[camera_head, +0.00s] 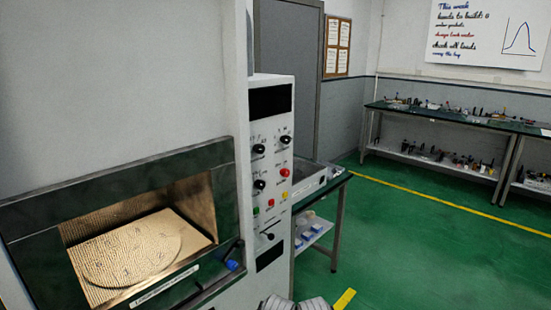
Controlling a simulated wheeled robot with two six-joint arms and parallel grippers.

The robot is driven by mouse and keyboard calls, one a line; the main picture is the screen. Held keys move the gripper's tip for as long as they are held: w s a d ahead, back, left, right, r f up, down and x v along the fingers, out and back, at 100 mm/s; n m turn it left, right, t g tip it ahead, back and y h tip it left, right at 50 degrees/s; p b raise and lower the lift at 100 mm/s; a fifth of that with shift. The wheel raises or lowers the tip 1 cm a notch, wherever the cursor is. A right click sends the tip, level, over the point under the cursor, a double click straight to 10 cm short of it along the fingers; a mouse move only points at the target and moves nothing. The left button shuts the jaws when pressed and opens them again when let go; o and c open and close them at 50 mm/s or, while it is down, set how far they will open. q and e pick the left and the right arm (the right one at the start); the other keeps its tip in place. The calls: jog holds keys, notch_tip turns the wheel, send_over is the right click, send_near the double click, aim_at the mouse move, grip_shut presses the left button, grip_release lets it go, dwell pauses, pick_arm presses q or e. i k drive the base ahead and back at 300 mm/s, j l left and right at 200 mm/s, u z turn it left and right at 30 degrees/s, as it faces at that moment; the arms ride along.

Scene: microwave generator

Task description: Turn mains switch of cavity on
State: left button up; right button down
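The microwave cavity (35,213) stands at the left with its front open. Its lit inside shows a round plate (132,252) on a flat floor. To its right is a tall white control panel (274,130) with several black knobs (259,149), a round red button (284,172) and small green, red and yellow buttons. A black lever-like switch (267,236) sits low on the panel. The labels are too small to read, so I cannot tell which control is the mains switch. Neither gripper shows; only grey parts, probably of my arms, appear at the bottom edge.
A blue-tipped black handle (232,264) sticks out at the cavity's lower right. A green-topped bench (325,188) with a grey box stands behind the panel. Long benches (450,118) line the far wall. The green floor (430,250) at the right is clear.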

aim_at(285, 173)
jog(key=i+l, duration=0.9)
jog(key=i, duration=0.15)
